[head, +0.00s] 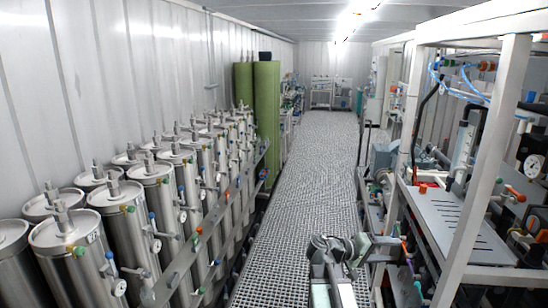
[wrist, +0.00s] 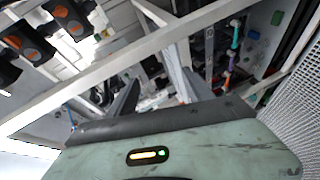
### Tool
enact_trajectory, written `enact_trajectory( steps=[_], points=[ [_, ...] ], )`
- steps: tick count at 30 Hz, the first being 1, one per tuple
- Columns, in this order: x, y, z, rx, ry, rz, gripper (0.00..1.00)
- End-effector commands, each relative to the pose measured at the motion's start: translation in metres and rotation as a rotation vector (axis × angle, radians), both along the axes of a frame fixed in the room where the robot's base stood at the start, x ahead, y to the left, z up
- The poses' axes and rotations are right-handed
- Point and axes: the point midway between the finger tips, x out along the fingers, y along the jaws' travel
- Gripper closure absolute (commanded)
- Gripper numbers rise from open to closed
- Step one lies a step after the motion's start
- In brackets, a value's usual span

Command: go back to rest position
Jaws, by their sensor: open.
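My gripper (wrist: 160,92) shows in the wrist view with its two dark fingers apart and nothing between them. In the head view my gripper (head: 390,249) is at the lower middle, turned to the right towards the white-framed rack (head: 478,165). My arm is low over the grating walkway (head: 305,150). In the wrist view the rack's white beam (wrist: 120,65) crosses behind the fingers. I cannot tell whether the fingertips touch the rack.
Several steel membrane vessels (head: 112,240) with valves and gauges line the left wall. Green columns (head: 266,110) stand further back. A valve with an orange handle (head: 515,193) and other fittings sit on the right rack. The walkway ahead is clear.

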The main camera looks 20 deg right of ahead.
Motion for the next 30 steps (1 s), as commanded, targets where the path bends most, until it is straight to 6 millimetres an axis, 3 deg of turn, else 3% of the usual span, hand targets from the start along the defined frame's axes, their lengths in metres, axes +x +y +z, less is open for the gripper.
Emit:
enact_trajectory(
  steps=[1, 6, 8, 12, 15, 18, 21, 23, 30],
  points=[
    [0.019, 0.031, -0.040, 0.062, -0.017, 0.045, 0.40],
    [0.063, 0.137, -0.133, 0.333, -0.058, 0.166, 0.40],
    [0.073, 0.178, -0.165, 0.440, -0.061, 0.203, 0.40],
    [0.081, 0.279, -0.232, 0.718, -0.048, 0.274, 0.40],
    [0.074, 0.347, -0.265, 0.934, -0.024, 0.305, 0.40],
    [0.061, 0.399, -0.277, 1.152, -0.005, 0.304, 0.40],
    [0.052, 0.432, -0.281, 1.298, 0.010, 0.303, 0.40],
    [0.050, 0.442, -0.281, 1.343, 0.018, 0.305, 0.40],
    [0.048, 0.445, -0.282, 1.357, 0.035, 0.311, 0.40]
  ],
)
